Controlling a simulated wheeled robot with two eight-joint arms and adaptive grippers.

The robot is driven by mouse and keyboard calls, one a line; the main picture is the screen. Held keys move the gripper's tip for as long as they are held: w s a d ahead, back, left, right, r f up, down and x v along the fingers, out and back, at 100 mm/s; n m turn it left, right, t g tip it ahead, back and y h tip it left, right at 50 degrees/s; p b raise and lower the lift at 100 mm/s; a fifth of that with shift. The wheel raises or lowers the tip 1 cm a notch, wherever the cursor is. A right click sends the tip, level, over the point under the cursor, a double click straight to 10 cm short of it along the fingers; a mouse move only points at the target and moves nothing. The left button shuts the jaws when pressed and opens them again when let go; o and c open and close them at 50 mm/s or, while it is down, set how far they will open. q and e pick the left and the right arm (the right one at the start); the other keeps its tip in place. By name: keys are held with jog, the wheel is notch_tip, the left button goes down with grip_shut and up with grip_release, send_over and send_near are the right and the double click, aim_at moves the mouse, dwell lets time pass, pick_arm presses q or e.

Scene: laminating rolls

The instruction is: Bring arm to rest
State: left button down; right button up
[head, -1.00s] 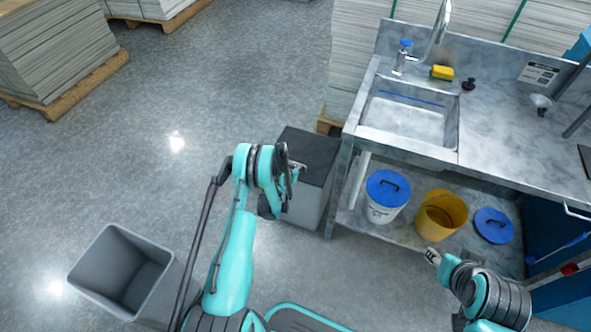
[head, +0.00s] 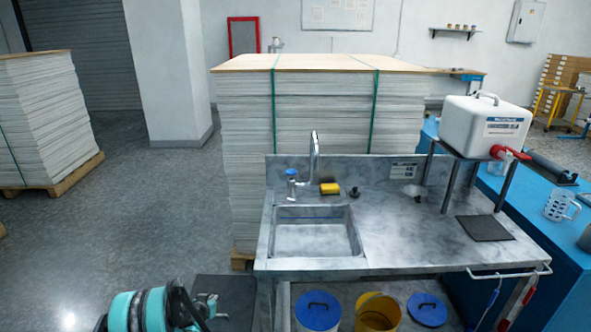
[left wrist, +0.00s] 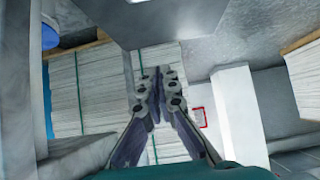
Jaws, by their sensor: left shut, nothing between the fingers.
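My left arm shows at the bottom left of the head view, teal with dark rings. Its gripper (head: 200,311) is at the lower edge, left of the sink counter and near a dark-topped grey box (head: 226,290). In the left wrist view the left gripper (left wrist: 158,80) has its fingers together, with nothing between them. It hangs free, touching nothing that I can see. My right gripper is outside both views.
The steel counter (head: 400,255) with a sink (head: 316,240) stands ahead, with a yellow sponge (head: 330,188) and a white canister (head: 485,125). Blue-lidded bucket (head: 318,312) and yellow bucket (head: 377,312) are underneath. Stacked sheets (head: 325,105) stand behind. Floor at left is open.

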pick_arm(q)
jog(key=s+d+r+g, duration=0.1)
jog(key=s+d+r, duration=0.3)
jog(key=r, duration=0.4)
jog(key=s+d+r, duration=0.3)
jog(key=s+r, duration=0.1)
jog(key=r, duration=0.4)
jog(key=s+d+r+g, duration=0.1)
jog(key=s+d+r, duration=0.35)
jog(key=r, duration=0.35)
jog(key=s+d+r, duration=0.1)
jog(key=s+d, duration=0.1)
jog(key=s, duration=1)
jog(key=s+d+r+g, duration=0.1)
jog(key=s+d+r, duration=0.1)
jog(key=s, duration=1)
jog(key=shift+s+d+m+h, duration=0.25)
jog(key=shift+d+m+h, duration=0.05)
jog(key=shift+d, duration=0.15)
